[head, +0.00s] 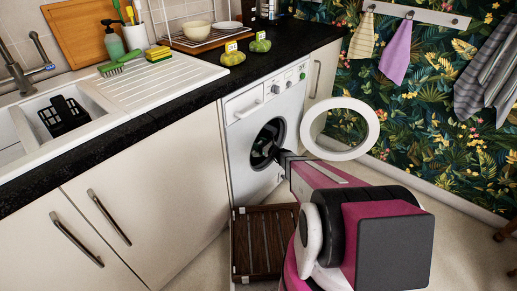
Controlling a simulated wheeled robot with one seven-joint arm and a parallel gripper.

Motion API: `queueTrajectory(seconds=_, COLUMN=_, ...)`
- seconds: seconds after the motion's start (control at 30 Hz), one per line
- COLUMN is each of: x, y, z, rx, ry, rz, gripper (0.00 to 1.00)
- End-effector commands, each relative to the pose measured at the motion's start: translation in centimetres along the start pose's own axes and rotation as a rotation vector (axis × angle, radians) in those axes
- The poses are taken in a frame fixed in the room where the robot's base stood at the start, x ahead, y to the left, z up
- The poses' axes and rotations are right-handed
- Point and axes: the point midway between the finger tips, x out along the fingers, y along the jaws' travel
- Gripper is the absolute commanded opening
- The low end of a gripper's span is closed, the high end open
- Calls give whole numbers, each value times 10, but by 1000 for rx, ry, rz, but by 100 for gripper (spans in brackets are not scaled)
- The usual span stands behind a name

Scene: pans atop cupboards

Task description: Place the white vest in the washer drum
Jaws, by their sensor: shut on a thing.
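The white washer (247,125) stands under the black worktop with its round door (310,133) swung open to the right. The dark drum opening (266,138) faces the room. My arm reaches from the lower right to this opening, and my gripper (278,154) is at its lower right edge, partly inside. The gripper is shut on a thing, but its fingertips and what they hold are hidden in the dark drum. I cannot make out the white vest anywhere in the view.
A dark slatted wooden crate (240,255) stands on the floor in front of the washer, close under my arm. The open door is just above my forearm. Cupboards (150,200) are on the left, and the floor at the right is mostly clear.

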Motion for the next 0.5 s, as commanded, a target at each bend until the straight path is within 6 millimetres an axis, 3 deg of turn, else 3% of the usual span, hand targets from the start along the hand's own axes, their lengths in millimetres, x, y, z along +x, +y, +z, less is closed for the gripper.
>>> queueTrajectory(seconds=0.2, x=1, y=0, z=-29, rx=0, ry=0, rz=1, gripper=18)
queueTrajectory(seconds=0.5, x=0, y=0, z=-31, rx=0, ry=-1, rz=1, gripper=18)
